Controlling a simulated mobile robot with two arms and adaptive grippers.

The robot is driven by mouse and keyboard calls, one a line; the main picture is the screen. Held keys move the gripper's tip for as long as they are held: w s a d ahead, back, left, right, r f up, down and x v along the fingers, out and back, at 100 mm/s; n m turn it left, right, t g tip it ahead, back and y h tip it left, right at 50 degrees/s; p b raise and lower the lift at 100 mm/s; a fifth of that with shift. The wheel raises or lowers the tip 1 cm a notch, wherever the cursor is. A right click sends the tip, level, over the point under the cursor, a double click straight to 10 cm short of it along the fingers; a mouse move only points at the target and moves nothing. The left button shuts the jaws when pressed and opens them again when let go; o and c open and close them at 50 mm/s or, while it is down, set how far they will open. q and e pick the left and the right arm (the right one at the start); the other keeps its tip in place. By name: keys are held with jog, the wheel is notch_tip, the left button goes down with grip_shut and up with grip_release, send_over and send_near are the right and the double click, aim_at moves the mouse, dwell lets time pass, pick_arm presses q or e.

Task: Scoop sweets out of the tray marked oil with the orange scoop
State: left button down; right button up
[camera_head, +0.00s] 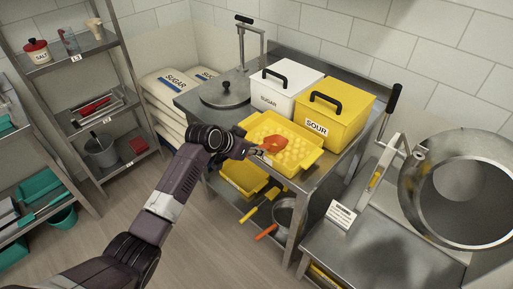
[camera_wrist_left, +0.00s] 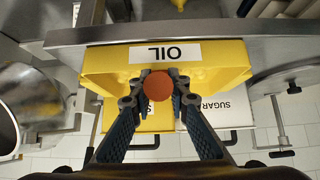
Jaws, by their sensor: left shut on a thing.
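The yellow tray (camera_head: 312,159) stands on the steel table and holds several rounded yellow sweets (camera_head: 296,154). Its OIL label shows upside down in the left wrist view, on the tray's yellow wall (camera_wrist_left: 105,62). The orange scoop (camera_head: 275,143) has its head over the sweets inside the tray's outline; whether it touches them or carries any cannot be told. My left gripper (camera_head: 256,152) is at the tray's near left edge, shut on the scoop's handle. The round orange handle end (camera_wrist_left: 158,86) shows between the fingers. My right gripper is out of view.
Behind the tray stand a white SUGAR box (camera_head: 281,92) and a yellow SOUR box (camera_head: 333,112). A lidded pot (camera_head: 225,92) is at the table's left. A large steel drum (camera_head: 460,185) stands at the right. Another yellow tray (camera_head: 243,177) and a saucepan (camera_head: 284,214) are below.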

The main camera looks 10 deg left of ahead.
aim_at(270, 139)
pick_arm(q)
jog(key=shift+f, duration=0.15)
dwell(0.5)
jog(key=shift+w+d+b, duration=0.5)
jog(key=shift+w+b, duration=0.05)
jog(key=shift+w, duration=0.15)
jog(key=shift+w+d+f+b, duration=0.1)
jog(key=shift+w+d+b, duration=0.6)
jog(key=shift+w, duration=0.2)
jog(key=shift+w+d+b, duration=0.55)
jog(key=shift+w+b, duration=0.2)
jog(key=shift+w, duration=0.1)
jog(key=shift+w+d, duration=0.3)
